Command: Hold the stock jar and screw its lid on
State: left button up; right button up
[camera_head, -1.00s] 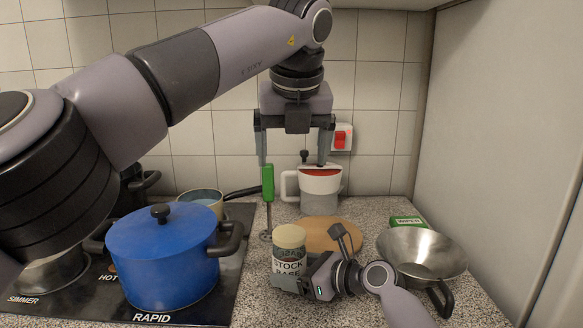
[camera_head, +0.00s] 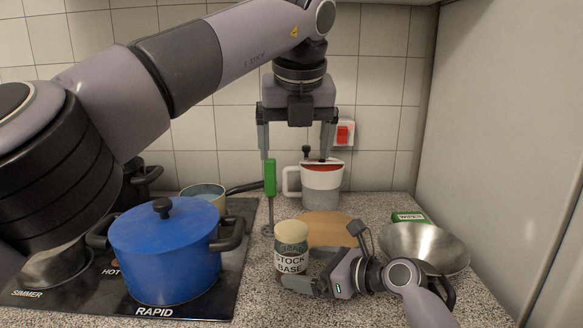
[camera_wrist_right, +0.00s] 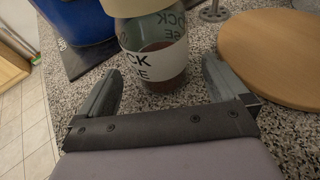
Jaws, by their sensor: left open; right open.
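The stock jar (camera_head: 289,264) is glass with a white STOCK BASE label and stands upright on the counter. A cream lid (camera_head: 291,231) sits on its top; whether it is screwed tight I cannot tell. In the right wrist view the jar (camera_wrist_right: 155,65) stands just ahead of and between the fingertips, with the lid (camera_wrist_right: 135,6) cut off by the top edge. My right gripper (camera_head: 310,272) is open, low at the jar's right side; both its fingers (camera_wrist_right: 161,68) show apart in the wrist view. My left gripper (camera_head: 296,156) is open and empty, pointing down, high above and behind the jar.
A blue pot (camera_head: 165,255) stands on the hob left of the jar. A round wooden board (camera_head: 320,227) lies behind it. A steel pan (camera_head: 425,245) and green wiper box (camera_head: 410,218) are right. A green-handled tool (camera_head: 270,180) and red-and-white jug (camera_head: 322,180) are behind.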

jog(key=v, duration=0.8)
jog(key=shift+s+d+r, duration=0.15)
jog(key=shift+s+d, duration=0.05)
